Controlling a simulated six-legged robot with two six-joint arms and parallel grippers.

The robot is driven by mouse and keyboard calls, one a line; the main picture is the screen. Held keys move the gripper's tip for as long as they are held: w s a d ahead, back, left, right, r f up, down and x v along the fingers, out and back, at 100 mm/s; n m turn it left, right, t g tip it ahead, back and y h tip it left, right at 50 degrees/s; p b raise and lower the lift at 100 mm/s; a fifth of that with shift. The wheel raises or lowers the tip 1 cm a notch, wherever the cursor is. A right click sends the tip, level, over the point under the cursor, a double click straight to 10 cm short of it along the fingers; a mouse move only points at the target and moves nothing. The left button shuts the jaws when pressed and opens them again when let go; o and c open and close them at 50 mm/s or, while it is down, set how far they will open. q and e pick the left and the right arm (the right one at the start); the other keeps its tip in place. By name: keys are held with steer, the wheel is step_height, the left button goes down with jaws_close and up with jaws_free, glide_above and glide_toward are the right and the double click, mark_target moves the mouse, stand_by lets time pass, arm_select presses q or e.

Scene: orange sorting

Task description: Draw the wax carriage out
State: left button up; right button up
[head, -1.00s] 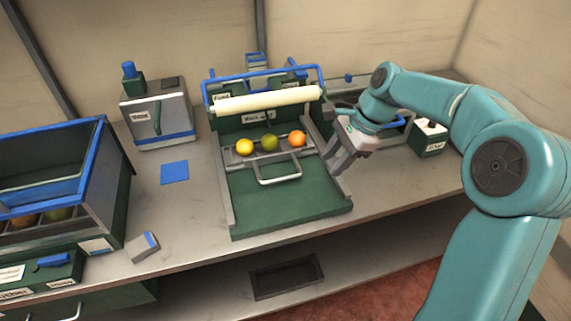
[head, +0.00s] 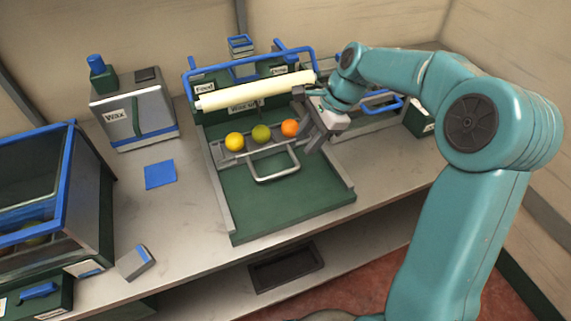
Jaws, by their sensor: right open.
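The wax carriage (head: 222,150) is a grey tray with a looped grey handle (head: 276,178) at its front. It sits at the back of a green bed (head: 280,205), just in front of the cream roller (head: 256,94). A yellow fruit (head: 234,142), an olive-green fruit (head: 261,134) and an orange fruit (head: 290,128) lie on it in a row. My left gripper is not in view.
A blue bar (head: 250,62) frames the roller. A wax box (head: 132,115) with a blue-capped bottle stands at the left, near a blue square (head: 160,175). A blue-rimmed crate (head: 75,200) is at the far left. The green bed in front of the handle is clear.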

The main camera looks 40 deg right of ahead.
mark_target(284, 172)
steer(key=x, duration=1.1)
steer(key=shift+s+a+f, duration=0.1)
steer(key=shift+a+f, duration=0.1)
steer(key=shift+f, duration=0.05)
jaws_close()
